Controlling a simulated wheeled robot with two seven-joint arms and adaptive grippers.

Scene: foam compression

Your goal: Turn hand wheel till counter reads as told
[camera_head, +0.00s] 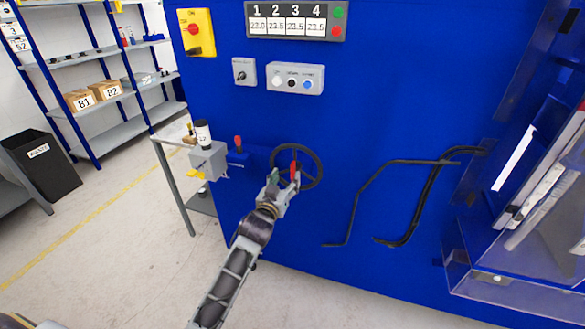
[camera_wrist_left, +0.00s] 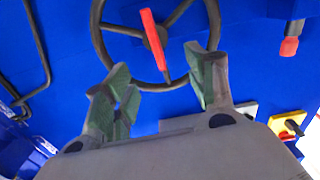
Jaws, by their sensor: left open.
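The black hand wheel (camera_head: 317,172) with its red handle (camera_head: 295,171) is on the blue machine front; the wheel also shows in the left wrist view (camera_wrist_left: 216,22). My left gripper (camera_head: 283,180) is open at the wheel's lower left. In the left wrist view its green-padded fingers (camera_wrist_left: 160,85) spread on either side of the lower end of the red handle (camera_wrist_left: 153,42). Whether they touch it I cannot tell. The counter (camera_head: 296,20) at the top has windows numbered 1 to 4 with small figures, too fine to read surely. My right gripper is not in view.
A grey box (camera_head: 208,161) and a red-knobbed lever (camera_head: 238,146) are left of the wheel. Black bent pipes (camera_head: 400,162) run along the panel to its right. A clear guard (camera_head: 520,270) stands at the far right.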

